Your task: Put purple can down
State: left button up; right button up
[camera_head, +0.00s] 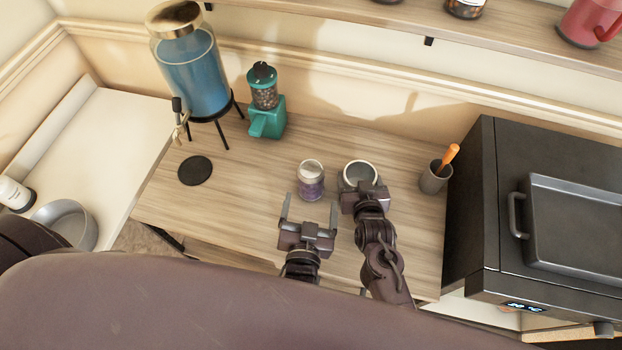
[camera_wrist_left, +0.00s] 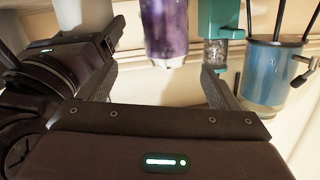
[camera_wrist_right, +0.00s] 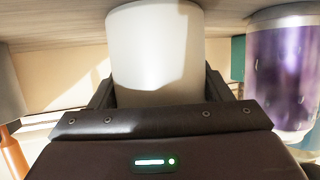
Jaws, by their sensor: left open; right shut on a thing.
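The white can appears to rest on the counter. Its lower front is hidden by my gripper in the head view.
A round black coaster (camera_head: 195,171) lies at the left of the counter (camera_head: 240,205). A blue drink dispenser (camera_head: 195,75) and a teal grinder (camera_head: 267,115) stand behind. A grey cup (camera_head: 433,180) and a black oven (camera_head: 470,220) bound the right side.

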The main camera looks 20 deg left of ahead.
aim_at(311, 169)
pick_arm(q)
jog(key=w+a, duration=0.1)
jog(key=w, duration=0.2)
jog(key=w+a+f+n, duration=0.1)
jog(key=w, duration=0.3)
jog(key=w+f+n, duration=0.1)
jog(key=w, duration=0.3)
jog(key=shift+w+a+f+g, duration=0.2)
jog(key=shift+a+g, duration=0.1)
jog(key=shift+a, duration=0.1)
jog(key=shift+r, duration=0.1)
jog(key=c, duration=1.4)
notch_tip(311, 169, up, 10)
jog(key=shift+s, duration=0.1)
